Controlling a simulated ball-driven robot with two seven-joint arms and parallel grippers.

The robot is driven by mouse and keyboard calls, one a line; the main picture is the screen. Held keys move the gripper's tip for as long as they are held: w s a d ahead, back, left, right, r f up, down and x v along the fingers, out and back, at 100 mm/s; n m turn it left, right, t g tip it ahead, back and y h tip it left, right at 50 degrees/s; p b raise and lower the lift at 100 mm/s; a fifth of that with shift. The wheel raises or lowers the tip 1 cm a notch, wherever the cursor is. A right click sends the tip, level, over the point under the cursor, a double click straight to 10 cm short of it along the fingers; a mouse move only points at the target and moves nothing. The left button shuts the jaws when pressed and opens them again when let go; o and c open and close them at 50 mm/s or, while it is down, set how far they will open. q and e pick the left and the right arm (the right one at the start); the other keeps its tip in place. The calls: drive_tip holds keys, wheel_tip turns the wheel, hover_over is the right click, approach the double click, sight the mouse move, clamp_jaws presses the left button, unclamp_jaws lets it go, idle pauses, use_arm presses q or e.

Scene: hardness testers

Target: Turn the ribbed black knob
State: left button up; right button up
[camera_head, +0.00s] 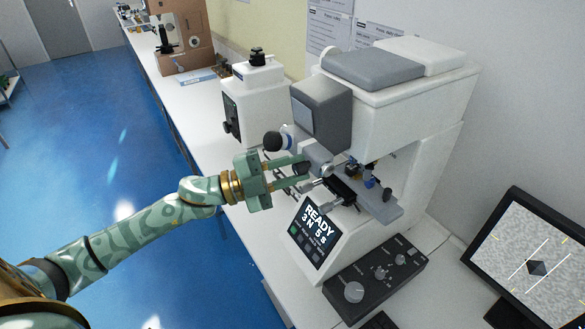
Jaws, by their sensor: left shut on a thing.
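My left gripper (302,174) reaches in from the left to the side of the white hardness tester (400,100). Its two fingers are closed around the ribbed black knob (301,168) on the tester's near left side. The knob is small and partly hidden between the fingers, so its ribs and turn angle cannot be made out. My right gripper is not in view.
A round black ball handle (271,141) sticks out just above my fingers. The tester's stage (375,200) and lit READY screen (318,230) are close by. A control box (375,280) and a monitor (535,260) stand at the front right. Another white instrument (255,95) stands behind.

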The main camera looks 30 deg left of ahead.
use_arm(q)
drive_tip(key=m+g+p, duration=0.1)
drive_tip(key=m, duration=0.3)
drive_tip(key=shift+r+y, duration=0.15)
drive_tip(key=shift+y, duration=0.25)
drive_tip(key=shift+r+m+g+y+p, duration=0.1)
drive_tip(key=shift+m+g+y+p, duration=0.35)
drive_tip(key=shift+m+p, duration=0.55)
drive_tip(key=m+y+p, duration=0.1)
drive_tip(key=m+p, duration=0.1)
drive_tip(key=m, duration=0.1)
drive_tip(key=shift+r+g, duration=0.1)
drive_tip(key=shift+g, duration=0.25)
drive_tip(key=shift+m+y+p, duration=0.45)
drive_tip(key=shift+m+p, duration=0.6)
drive_tip(key=shift+m, duration=0.05)
drive_tip(key=shift+f, duration=0.2)
drive_tip(key=o, duration=1)
